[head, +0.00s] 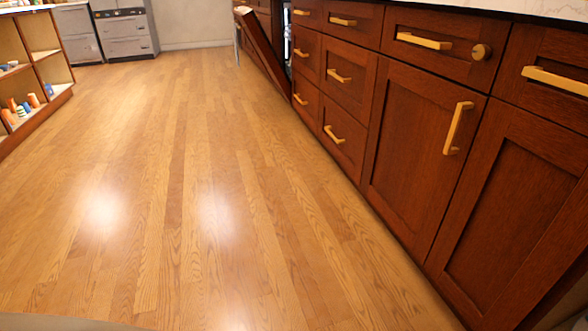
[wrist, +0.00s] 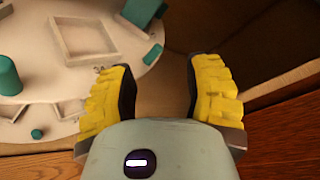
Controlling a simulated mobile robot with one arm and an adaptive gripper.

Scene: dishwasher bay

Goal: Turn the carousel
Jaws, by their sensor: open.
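The white round carousel (wrist: 48,85) fills the upper left of the wrist view, with its curved rim towards my gripper. It has raised square frames and carries teal pieces, including a teal cylinder (wrist: 9,76) and a teal block (wrist: 143,10) near the far rim. My gripper (wrist: 162,72) is open and empty, with its yellow ridged fingers spread. The left finger overlaps the carousel's rim in the picture; I cannot tell whether it touches. The right finger is over the brown surface beside the carousel. The head view shows neither carousel nor gripper.
In the wrist view, a brown curved wall (wrist: 225,30) and a wooden edge (wrist: 285,130) lie right of my gripper. In the head view, wooden cabinets (head: 415,150) line the right, a tilted-open door (head: 262,48) juts out, shelves (head: 40,60) stand left, and the floor (head: 190,180) is clear.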

